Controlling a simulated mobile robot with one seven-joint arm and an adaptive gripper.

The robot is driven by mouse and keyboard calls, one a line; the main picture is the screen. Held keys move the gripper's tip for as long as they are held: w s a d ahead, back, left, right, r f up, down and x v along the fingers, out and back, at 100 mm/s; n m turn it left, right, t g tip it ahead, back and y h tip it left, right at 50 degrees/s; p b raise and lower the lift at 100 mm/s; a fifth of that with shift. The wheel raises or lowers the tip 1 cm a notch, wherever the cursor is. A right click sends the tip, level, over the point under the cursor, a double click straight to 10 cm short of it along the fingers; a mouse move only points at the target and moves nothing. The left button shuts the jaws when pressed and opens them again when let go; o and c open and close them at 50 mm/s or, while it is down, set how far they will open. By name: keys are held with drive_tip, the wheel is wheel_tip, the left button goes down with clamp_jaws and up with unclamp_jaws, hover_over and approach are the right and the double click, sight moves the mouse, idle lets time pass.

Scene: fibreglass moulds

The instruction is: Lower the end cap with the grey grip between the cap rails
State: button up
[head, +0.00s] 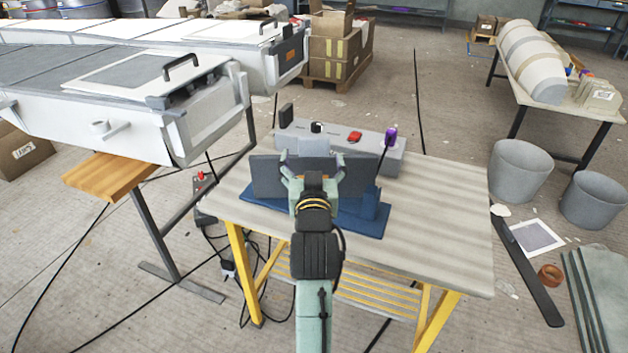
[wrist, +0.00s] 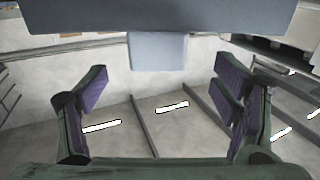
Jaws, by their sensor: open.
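The end cap (head: 268,176) is a wide dark grey panel standing upright at a blue stand (head: 358,224) on the work table. Its light grey grip (head: 314,146) rises at the middle. My gripper (head: 315,166) is in front of the cap, fingers spread. In the wrist view the cap (wrist: 230,14) spans the top. Its grip (wrist: 157,52) hangs between the open purple-padded fingers of my gripper (wrist: 160,92), with a gap on both sides. My gripper and arm hide the middle of the cap. I cannot clearly make out the cap rails.
A grey control box (head: 380,148) with a red button and a purple-topped stalk stands behind the cap. White moulds (head: 110,130) with black handles are at the left. The right of the work table (head: 440,220) is bare. Grey buckets (head: 520,170) stand on the floor at right.

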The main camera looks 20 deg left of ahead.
sight(314, 146)
drive_tip(key=p+x, duration=0.1)
drive_tip(key=x, duration=0.4)
drive_tip(key=shift+w+r+p, duration=0.1)
drive_tip(key=shift+w+p, duration=0.3)
drive_tip(key=shift+w+a, duration=0.1)
drive_tip(key=shift+w, duration=0.35)
drive_tip(key=shift+c, duration=0.4)
clamp_jaws()
